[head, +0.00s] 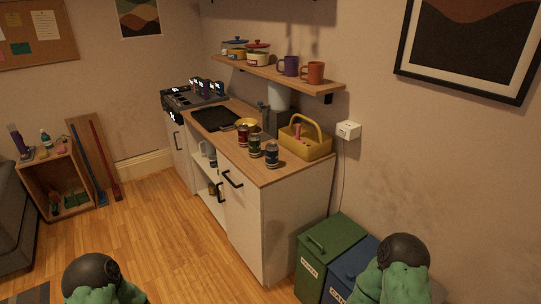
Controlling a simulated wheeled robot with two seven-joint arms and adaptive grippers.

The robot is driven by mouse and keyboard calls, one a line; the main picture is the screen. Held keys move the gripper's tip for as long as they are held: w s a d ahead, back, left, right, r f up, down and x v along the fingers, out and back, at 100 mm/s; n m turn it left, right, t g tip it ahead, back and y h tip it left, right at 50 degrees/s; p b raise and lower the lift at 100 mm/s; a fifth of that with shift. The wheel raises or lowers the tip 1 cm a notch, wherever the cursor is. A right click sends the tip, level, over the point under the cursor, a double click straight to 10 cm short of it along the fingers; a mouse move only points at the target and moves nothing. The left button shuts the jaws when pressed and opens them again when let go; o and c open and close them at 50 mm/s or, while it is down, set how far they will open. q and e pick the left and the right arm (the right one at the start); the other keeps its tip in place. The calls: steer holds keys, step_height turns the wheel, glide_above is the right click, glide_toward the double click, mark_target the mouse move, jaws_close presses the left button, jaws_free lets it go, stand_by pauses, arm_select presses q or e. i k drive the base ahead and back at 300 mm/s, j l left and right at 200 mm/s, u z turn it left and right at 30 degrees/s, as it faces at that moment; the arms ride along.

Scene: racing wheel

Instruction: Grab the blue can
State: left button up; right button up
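Three cans stand upright in a row near the front edge of the wooden kitchen counter in the head view. The nearest can (272,156) looks dark blue, though the colour is hard to tell at this size. A green can (255,146) stands just left of it, and a red can (243,136) is farther back. Only green and black parts of my arms show at the bottom of the view, well away from the cans. Neither of my grippers is in view.
A yellow basket (306,143) stands behind the cans against the wall. A shelf (277,74) with pots and mugs hangs above the counter. Green (330,245) and blue (352,268) bins stand right of the cabinet. The wooden floor (165,235) before it is clear.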

mark_target(272, 148)
steer(key=i+j+u, duration=0.1)
steer(key=i, duration=0.6)
steer(key=i+j+u, duration=0.1)
steer(key=i, duration=0.6)
